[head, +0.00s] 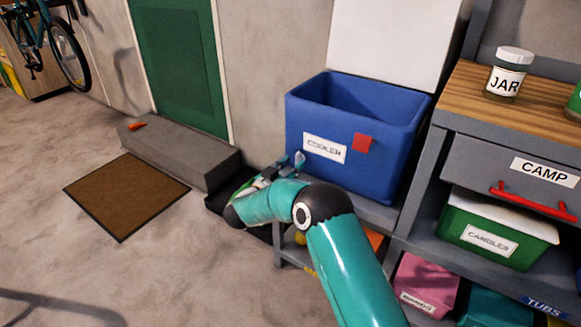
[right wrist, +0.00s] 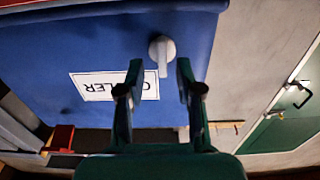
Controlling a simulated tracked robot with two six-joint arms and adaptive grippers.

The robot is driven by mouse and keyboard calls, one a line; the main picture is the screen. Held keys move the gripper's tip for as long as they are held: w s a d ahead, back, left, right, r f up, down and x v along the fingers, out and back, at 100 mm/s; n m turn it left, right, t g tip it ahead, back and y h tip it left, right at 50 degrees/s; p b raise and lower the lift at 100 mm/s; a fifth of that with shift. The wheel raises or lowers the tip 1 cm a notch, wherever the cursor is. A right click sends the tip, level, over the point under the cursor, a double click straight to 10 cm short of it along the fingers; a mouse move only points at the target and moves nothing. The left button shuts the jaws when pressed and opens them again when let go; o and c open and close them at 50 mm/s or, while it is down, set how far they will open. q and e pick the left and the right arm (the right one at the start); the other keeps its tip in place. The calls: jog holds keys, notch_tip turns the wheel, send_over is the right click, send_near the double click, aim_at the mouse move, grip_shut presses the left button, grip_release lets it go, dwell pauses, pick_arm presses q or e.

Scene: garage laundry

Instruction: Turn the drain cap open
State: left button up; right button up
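The blue cooler (head: 390,160) stands on a grey shelf, with a white COOLER label (head: 325,148) on its front. In the right wrist view the cooler (right wrist: 60,50) appears upside down. Its drain cap, a pale grey round knob with a straight handle (right wrist: 162,50), sits on the front wall beside the label. My right gripper (right wrist: 160,70) is open, its two fingers apart on either side of the cap's handle; I cannot tell whether they touch it. In the head view the right gripper (head: 289,164) is at the cooler's lower left front and the cap cannot be made out. My left gripper is not in view.
To the right is a workbench with a jar (head: 507,78) and a CAMP drawer (head: 520,165). A grey step (head: 180,150) and brown mat (head: 125,195) lie left; the floor is mostly clear.

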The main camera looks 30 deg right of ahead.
aim_at(298, 159)
jog(key=shift+x, duration=1.3)
jog(key=shift+c, duration=0.3)
grip_shut()
